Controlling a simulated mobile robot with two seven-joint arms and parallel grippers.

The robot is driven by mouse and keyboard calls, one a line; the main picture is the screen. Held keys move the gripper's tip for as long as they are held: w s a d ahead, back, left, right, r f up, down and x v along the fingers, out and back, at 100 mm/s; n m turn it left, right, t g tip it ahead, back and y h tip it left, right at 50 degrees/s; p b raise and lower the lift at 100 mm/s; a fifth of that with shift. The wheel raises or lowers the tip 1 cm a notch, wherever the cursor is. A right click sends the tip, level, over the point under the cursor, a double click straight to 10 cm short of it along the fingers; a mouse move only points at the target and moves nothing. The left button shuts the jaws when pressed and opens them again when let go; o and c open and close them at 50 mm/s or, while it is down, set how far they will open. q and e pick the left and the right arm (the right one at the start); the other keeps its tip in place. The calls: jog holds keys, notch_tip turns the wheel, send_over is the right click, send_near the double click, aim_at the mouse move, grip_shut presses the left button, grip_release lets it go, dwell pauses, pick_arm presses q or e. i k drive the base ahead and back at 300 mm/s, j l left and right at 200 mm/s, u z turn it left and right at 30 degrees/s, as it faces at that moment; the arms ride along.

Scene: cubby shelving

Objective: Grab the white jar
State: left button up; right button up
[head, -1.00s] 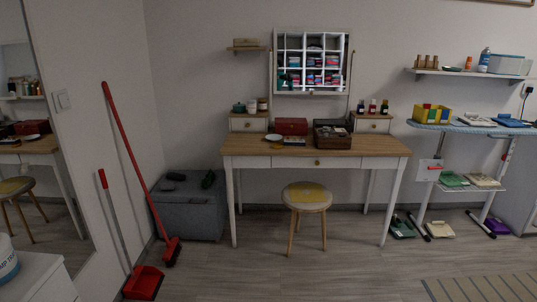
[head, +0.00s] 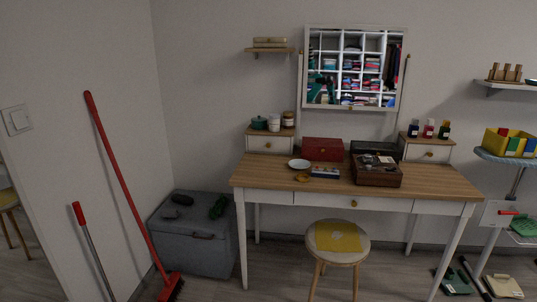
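A small white jar (head: 274,124) stands upright on the raised drawer box at the left end of the wooden desk. A green lidded pot (head: 259,123) is just to its left and a jar with a brown lid (head: 288,119) just to its right. The jars look close together. Neither of my grippers shows in the head view, and the desk is still some distance ahead.
The desk (head: 440,184) holds a red box (head: 322,149), a white bowl (head: 299,163) and a brown organizer box (head: 377,171). A stool (head: 338,243) stands in front. A grey chest (head: 192,238) and red broom (head: 122,180) are on the left.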

aim_at(274, 124)
jog(key=i+l+u, duration=0.1)
jog(key=i+l, duration=0.25)
jog(key=i+l+u, duration=0.1)
jog(key=i+l, duration=0.2)
jog(key=l, duration=0.2)
jog(key=i, duration=0.25)
jog(key=i+j+u, duration=0.15)
jog(key=i+j, duration=0.15)
jog(key=i, duration=0.2)
jog(key=i+j+u, duration=0.2)
jog(key=i, duration=0.3)
jog(key=j, duration=0.1)
